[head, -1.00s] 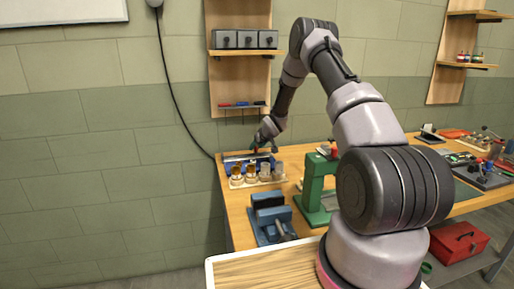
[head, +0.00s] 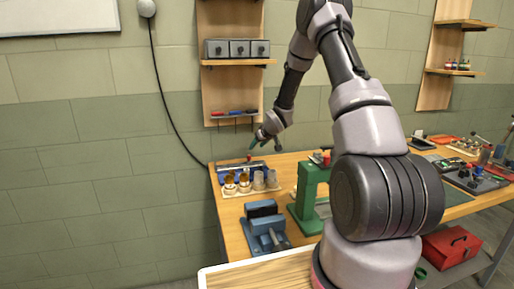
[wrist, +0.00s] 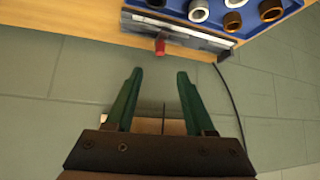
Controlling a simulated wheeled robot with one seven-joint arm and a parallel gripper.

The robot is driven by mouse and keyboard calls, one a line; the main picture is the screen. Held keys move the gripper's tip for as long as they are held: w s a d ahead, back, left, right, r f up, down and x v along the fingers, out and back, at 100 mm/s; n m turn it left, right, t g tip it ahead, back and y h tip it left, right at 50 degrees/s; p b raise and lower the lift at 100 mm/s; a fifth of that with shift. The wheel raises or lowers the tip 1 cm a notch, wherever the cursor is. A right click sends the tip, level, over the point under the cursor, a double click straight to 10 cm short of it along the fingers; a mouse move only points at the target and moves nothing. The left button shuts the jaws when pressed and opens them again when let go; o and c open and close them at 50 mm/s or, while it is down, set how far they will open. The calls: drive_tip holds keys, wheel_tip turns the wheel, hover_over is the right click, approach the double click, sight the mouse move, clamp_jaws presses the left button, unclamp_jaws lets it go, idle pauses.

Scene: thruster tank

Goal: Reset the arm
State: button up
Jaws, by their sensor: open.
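My gripper (head: 266,146) is open above the back left of the workbench (head: 234,222), with the arm bent over from the right. In the wrist view my gripper (wrist: 159,76) shows two green fingers spread apart with nothing between them. Beyond the fingertips is a small red piece (wrist: 160,45) at a grey metal strip (wrist: 180,33); in the head view the red piece (head: 249,158) shows behind the holder of cups. The gripper is apart from it.
A blue tray (wrist: 235,20) of metal and copper rings sits beside the strip. A blue vise (head: 265,228) and a green press (head: 308,195) stand in front. A shelf with grey boxes (head: 238,48) hangs on the wall behind. A red toolbox (head: 452,246) is below the bench.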

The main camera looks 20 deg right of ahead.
drive_tip(key=s+d+r+m+h, duration=0.1)
drive_tip(key=s+r+m, duration=0.1)
drive_tip(key=s+r, duration=0.8)
drive_tip(key=s+r+m+h, duration=0.15)
drive_tip(key=s+r, duration=0.35)
drive_tip(key=r, duration=0.9)
drive_tip(key=s+a+r+m+y, duration=0.1)
drive_tip(key=s+r, duration=0.1)
drive_tip(key=s, duration=0.8)
drive_tip(key=s+a+r+m+g, duration=0.1)
drive_tip(key=s+a+r, duration=0.1)
drive_tip(key=s, duration=0.8)
drive_tip(key=s+a+r+m+y, duration=0.1)
drive_tip(key=s+r, duration=0.3)
drive_tip(key=s, duration=0.6)
drive_tip(key=shift+a+r+g+y, duration=0.25)
drive_tip(key=shift+a+g+y, duration=0.15)
drive_tip(key=shift+a, duration=0.25)
